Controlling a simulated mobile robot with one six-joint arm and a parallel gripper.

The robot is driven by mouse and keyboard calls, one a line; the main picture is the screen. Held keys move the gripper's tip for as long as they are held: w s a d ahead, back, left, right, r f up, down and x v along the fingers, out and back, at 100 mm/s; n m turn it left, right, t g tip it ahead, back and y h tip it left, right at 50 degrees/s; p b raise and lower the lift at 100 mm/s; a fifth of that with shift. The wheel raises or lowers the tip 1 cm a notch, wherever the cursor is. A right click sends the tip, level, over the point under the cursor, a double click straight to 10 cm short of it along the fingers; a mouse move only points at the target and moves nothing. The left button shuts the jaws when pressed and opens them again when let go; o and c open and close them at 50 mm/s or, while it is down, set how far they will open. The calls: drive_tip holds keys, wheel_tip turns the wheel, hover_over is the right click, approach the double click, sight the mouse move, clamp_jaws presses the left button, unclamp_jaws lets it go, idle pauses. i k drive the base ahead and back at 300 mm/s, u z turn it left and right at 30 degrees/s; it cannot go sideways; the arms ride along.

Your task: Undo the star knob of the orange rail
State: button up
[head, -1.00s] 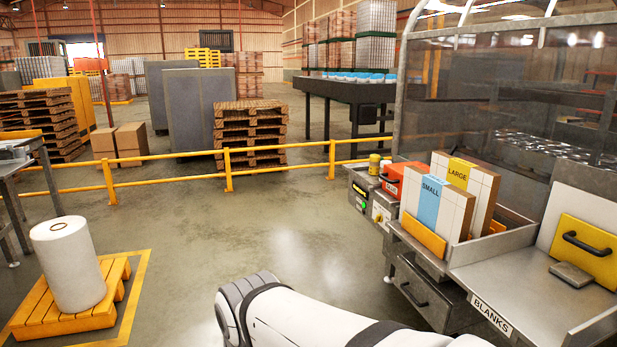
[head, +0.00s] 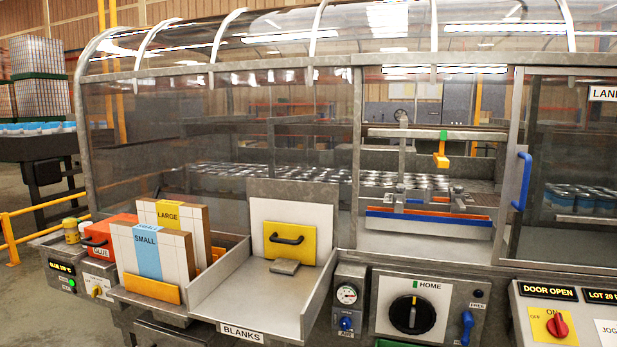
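An orange rail (head: 470,218) runs level across the lower part of the machine's opening in the head view, with a blue strip along it. Small grey metal fittings (head: 459,197) stand at the rail; one may be the star knob, but they are too small to tell. A yellow-orange piece (head: 441,157) hangs under a green block above the rail. My gripper is not in view, and neither is my arm.
A clear guard panel (head: 225,130) covers the machine's left part. A door frame with a blue handle (head: 522,182) stands right of the opening. Below are a blanks tray (head: 240,333), a black dial (head: 411,315) and a red switch (head: 557,325).

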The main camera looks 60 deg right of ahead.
sight(457, 189)
drive_tip(key=z, duration=3.45)
drive_tip(key=i, duration=0.95)
drive_tip(key=u, duration=0.1)
